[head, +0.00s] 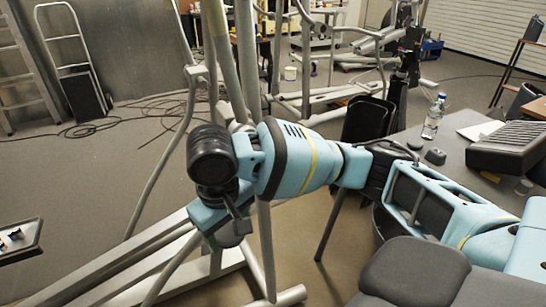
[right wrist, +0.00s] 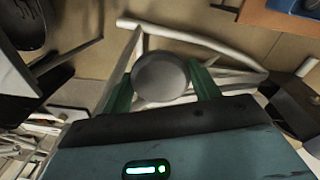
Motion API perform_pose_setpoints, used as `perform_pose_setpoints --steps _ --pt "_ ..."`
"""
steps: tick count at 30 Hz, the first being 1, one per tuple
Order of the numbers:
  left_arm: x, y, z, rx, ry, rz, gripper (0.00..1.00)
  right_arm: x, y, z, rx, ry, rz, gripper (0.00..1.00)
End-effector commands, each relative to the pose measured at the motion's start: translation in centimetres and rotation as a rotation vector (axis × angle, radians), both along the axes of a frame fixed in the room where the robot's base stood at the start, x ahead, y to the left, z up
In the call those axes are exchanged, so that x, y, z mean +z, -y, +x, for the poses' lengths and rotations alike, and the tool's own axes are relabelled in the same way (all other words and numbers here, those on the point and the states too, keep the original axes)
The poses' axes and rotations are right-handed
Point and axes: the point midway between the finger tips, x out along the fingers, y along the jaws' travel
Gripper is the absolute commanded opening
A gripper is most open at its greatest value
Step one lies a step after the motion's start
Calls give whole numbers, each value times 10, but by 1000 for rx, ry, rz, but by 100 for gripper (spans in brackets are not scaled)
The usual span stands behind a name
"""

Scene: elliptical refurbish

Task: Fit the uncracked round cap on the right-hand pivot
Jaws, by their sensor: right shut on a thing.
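In the right wrist view, my right gripper (right wrist: 162,80) has its two green fingers on either side of a plain grey round cap (right wrist: 161,77). No crack shows on the face of the cap that I see. In the head view, my right arm reaches in from the right, and its wrist bends down in front of the elliptical's grey tubes (head: 246,60). The right-hand pivot cannot be picked out; my arm covers part of the frame. My left gripper is not in view.
A grey table (head: 455,160) at the right bears a bottle (head: 433,118), a small dark round piece (head: 435,157) and a black device (head: 510,150). A tray (head: 18,240) with small parts is at the left edge. Cables (head: 110,128) lie on the otherwise open floor at left.

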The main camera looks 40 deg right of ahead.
Motion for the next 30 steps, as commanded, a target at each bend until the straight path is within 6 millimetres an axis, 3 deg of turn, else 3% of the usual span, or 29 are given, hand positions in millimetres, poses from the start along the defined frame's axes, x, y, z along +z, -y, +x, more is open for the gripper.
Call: perform_pose_setpoints --steps 6,14,22,30 --pt "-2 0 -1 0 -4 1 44 -6 -19 34 213 167 -172 39" --pt "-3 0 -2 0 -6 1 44 0 -14 60 431 416 -334 39" --pt "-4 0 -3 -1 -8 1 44 19 19 79 624 775 -492 39" --pt "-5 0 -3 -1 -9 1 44 41 66 78 666 1058 -610 39"
